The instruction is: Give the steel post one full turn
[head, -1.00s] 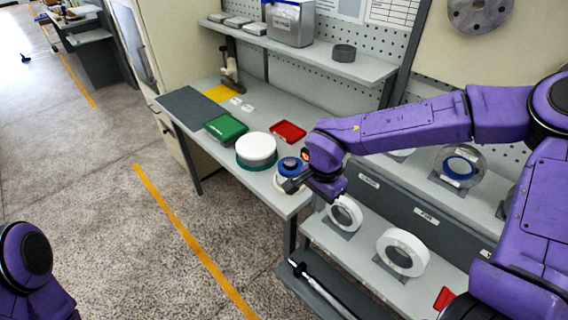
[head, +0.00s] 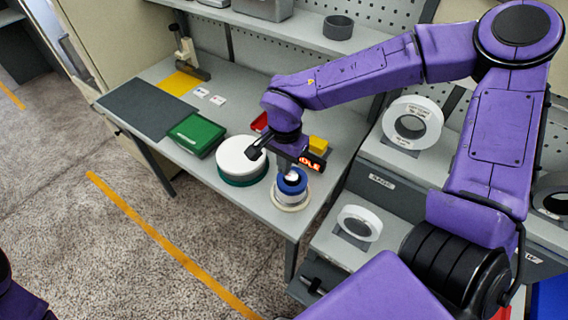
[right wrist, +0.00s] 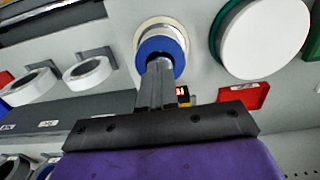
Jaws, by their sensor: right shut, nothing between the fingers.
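The steel post (head: 292,178) shows as a small pale round top inside a blue ring (head: 293,188), on a round cream base at the bench's near right corner. In the right wrist view the blue ring (right wrist: 147,50) faces me, and my fingers hide most of its middle. My right gripper (head: 288,170) is shut and empty, pointing down at the post. In the right wrist view its fingers (right wrist: 160,66) lie together across the ring's centre. I cannot tell whether the tips touch the post. My left gripper is out of view.
A white-topped round drum (head: 242,156) stands close left of the spindle. A small lit display (head: 312,161) and a yellow block (head: 318,145) stand just behind. A red tray (head: 260,122) and green box (head: 196,133) are farther off. A white ring (head: 360,223) stands on the lower shelf.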

